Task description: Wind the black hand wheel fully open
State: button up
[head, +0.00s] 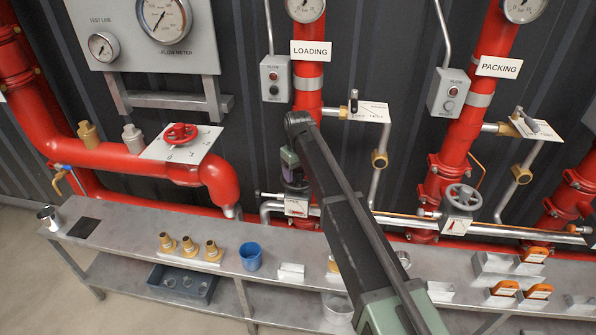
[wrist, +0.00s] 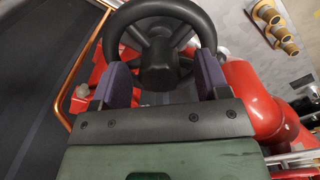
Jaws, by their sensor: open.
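The black hand wheel (wrist: 158,62) fills the upper middle of the wrist view, with a thick rim, spokes and a round hub. My gripper (wrist: 163,78) is open, its two purple fingers spread on either side of the hub. The fingertips reach the left and right sides of the rim; I cannot tell whether they touch it. In the head view my gripper (head: 289,160) is at the lower part of the red LOADING pipe (head: 307,90), and the wheel there is mostly hidden by it and my arm.
A red-handled valve (head: 180,133) is left of my arm, and a grey hand wheel (head: 460,196) is on the PACKING pipe to the right. A metal bench (head: 130,230) below holds brass fittings (head: 190,246) and a blue cup (head: 250,256). An orange tube (wrist: 80,85) runs left of the wheel.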

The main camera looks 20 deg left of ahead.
jog(key=shift+c, duration=0.5)
jog(key=c, duration=1)
jog(key=n, duration=0.6)
jog(key=shift+n, duration=1)
jog(key=n, duration=0.8)
